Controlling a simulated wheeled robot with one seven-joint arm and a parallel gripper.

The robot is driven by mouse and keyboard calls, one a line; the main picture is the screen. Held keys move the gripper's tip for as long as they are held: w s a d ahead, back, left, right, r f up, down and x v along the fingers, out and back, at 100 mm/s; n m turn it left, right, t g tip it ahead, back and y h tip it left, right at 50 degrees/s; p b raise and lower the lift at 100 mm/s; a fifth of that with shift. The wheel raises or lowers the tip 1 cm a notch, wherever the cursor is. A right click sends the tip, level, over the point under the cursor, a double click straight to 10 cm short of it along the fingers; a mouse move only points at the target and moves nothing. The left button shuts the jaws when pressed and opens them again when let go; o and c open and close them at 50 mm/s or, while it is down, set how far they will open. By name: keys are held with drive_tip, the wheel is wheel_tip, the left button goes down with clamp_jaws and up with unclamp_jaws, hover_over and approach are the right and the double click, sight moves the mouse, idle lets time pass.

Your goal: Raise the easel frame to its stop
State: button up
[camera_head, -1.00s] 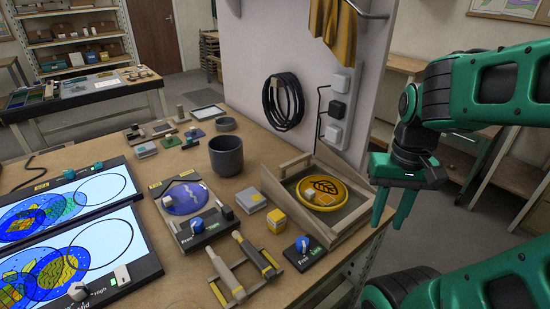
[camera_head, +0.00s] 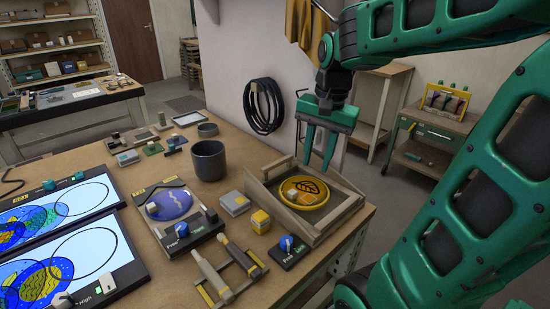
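The easel frame (camera_head: 337,221) is a low wooden frame at the right corner of the workbench. It looks lowered, lying close to the bench with a slight tilt. A round yellow glass piece with a dark leaf pattern (camera_head: 304,192) lies inside it, with small blocks on top. My gripper (camera_head: 319,164) is open and points downward over the back part of the frame. Its fingers are apart with nothing between them. I cannot tell whether the fingertips touch the frame, and they hide a bit of its back edge. The stop cannot be made out.
A blue-knobbed "Lock" box (camera_head: 290,250), a yellow container (camera_head: 260,221) and a grey block (camera_head: 234,203) stand left of the frame. A dark cup (camera_head: 208,161) stands farther back. The wall with hanging black coils (camera_head: 263,107) rises behind the bench.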

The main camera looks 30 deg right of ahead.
sight(276, 163)
drive_tip(key=w+a+r+m+t, duration=0.15)
drive_tip(key=w+r+m, duration=0.25)
drive_tip(key=w, duration=0.8)
drive_tip(key=shift+g, duration=0.25)
drive_tip(key=f, duration=0.3)
drive_tip(key=w+f, duration=0.1)
drive_tip(key=f, duration=0.3)
drive_tip(key=w+a+f, duration=0.1)
drive_tip(key=f, duration=0.2)
drive_tip(key=shift+f, duration=0.4)
drive_tip(key=shift+c, duration=0.2)
